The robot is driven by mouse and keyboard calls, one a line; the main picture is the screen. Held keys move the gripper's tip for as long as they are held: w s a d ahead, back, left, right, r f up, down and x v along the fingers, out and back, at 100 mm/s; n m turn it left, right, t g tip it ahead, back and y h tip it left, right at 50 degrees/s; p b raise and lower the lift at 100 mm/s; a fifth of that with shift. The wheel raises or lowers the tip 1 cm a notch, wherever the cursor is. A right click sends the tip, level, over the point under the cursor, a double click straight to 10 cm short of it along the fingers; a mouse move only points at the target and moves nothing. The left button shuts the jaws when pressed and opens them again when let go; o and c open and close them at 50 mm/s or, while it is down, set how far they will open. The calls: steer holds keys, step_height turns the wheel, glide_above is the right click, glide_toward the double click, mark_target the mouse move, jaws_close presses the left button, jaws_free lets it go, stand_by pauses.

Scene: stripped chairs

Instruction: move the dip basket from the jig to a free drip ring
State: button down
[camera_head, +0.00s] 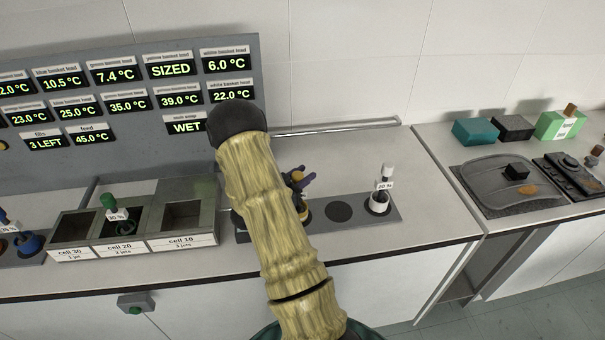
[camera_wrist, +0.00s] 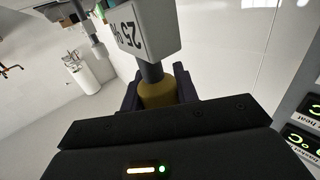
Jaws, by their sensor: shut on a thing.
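My gripper (camera_head: 297,184) is shut on a dip basket with a yellow part (camera_wrist: 158,93) and a dark stem, between the two dark fingers in the wrist view. Its white tag (camera_wrist: 140,28) reads 25 %. In the head view my arm hides most of this basket, and I cannot tell whether its bottom touches the strip. A grey strip (camera_head: 358,219) lies under and right of the gripper. It has an empty dark ring (camera_head: 339,211) and a white basket (camera_head: 378,206) tagged 20 % standing in another ring. I cannot tell which part is the jig.
A blue basket (camera_head: 30,242) stands farther left. A display panel (camera_head: 150,152) rises behind.

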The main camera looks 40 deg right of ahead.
steer(key=shift+f, duration=0.15)
steer(key=c, duration=1.1)
jaws_free()
steer(key=shift+o, duration=0.2)
steer(key=shift+r, duration=0.25)
steer(key=shift+a+f, duration=0.15)
steer(key=shift+a, duration=0.15)
steer(key=s+a+b, duration=0.1)
steer(key=a+b, duration=0.3)
steer(key=a, duration=0.7)
steer(key=shift+a+b, duration=0.2)
steer(key=shift+b, duration=0.2)
